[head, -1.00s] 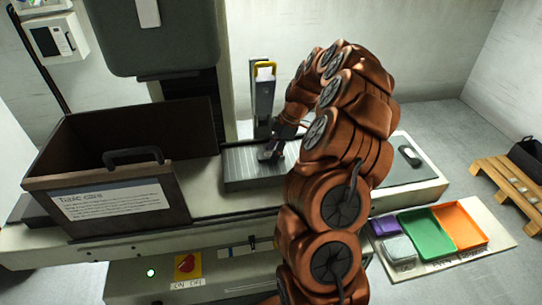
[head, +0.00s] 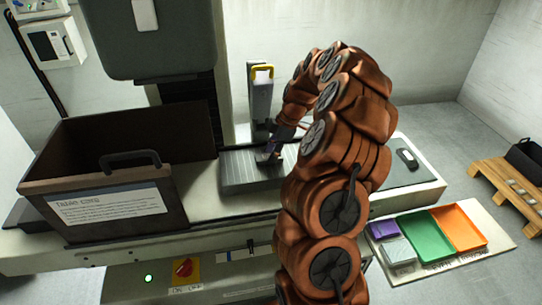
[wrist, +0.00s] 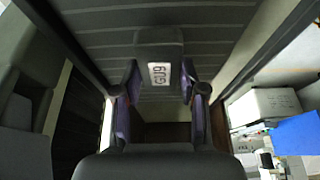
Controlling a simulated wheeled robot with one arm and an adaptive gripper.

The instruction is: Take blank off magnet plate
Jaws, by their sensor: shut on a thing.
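The magnet plate (head: 240,173) is a dark grey ribbed slab on the machine bed in the head view; its ribbed face fills the upper part of the wrist view (wrist: 225,42). The blank (wrist: 158,38) is a dark grey block with a white label reading what looks like "GU9". My gripper (wrist: 160,84) is shut on the blank, with a purple-padded finger on either side. In the head view my gripper (head: 268,153) is low over the right part of the plate, and the blank cannot be made out there. I cannot tell whether the blank touches the plate.
A large dark open box (head: 115,205) labelled "Table corp" or similar stands left of the plate. Purple, green (head: 427,236) and orange trays lie at lower right. A wooden pallet (head: 505,185) is at far right.

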